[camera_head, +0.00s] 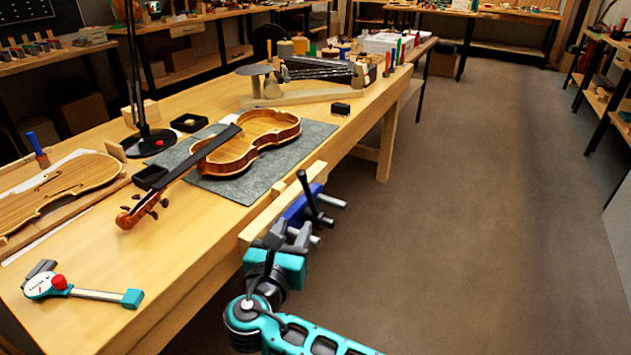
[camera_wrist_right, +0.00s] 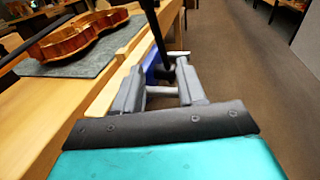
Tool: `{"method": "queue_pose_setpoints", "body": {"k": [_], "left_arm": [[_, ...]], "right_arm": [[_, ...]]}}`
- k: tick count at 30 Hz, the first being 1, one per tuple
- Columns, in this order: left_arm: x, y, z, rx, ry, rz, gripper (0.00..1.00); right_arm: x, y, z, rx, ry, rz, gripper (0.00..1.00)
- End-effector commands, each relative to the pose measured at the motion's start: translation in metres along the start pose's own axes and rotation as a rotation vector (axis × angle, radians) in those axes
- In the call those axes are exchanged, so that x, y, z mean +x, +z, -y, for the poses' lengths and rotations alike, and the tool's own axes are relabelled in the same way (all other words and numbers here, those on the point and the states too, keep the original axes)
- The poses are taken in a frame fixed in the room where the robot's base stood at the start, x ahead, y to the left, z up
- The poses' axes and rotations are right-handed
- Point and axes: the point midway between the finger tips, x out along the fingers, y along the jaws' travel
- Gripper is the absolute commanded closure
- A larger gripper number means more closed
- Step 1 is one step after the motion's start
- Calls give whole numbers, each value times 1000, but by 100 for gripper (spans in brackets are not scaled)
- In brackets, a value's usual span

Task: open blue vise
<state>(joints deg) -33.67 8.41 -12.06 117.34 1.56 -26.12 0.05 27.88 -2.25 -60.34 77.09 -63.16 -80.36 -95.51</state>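The blue vise (camera_head: 296,211) is fixed at the right front edge of the workbench, with a wooden jaw (camera_head: 262,222) and grey rods pointing out to the right. Its black handle (camera_head: 307,193) stands tilted, with the upper end near the bench edge. My right gripper (camera_head: 285,232) is just in front of the vise. In the right wrist view my right gripper (camera_wrist_right: 160,68) is open, and the handle (camera_wrist_right: 155,30) shows between and beyond the fingertips. I cannot tell whether a finger touches it. The vise body (camera_wrist_right: 153,68) is partly hidden behind the fingers. My left gripper is not in view.
A violin (camera_head: 250,140) lies on a grey mat (camera_head: 318,132) close to the vise. A dial gauge tool (camera_head: 85,291) lies at the bench's front left. A lamp stand (camera_head: 146,142) and small boxes stand behind. The floor to the right is clear.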

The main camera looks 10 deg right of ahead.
Motion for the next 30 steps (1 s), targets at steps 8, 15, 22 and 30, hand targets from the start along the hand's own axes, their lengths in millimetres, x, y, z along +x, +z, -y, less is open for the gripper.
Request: {"method": "queue_pose_setpoints", "body": {"k": [8,15,22,30], "left_arm": [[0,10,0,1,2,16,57],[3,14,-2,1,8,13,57],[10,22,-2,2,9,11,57],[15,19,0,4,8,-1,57]], "right_arm": [[21,15,-3,-71,-19,62,60],[72,17,-2,-68,-20,61,60],[111,19,-2,-66,-18,59,60],[129,21,-2,-64,-17,57,60]]}}
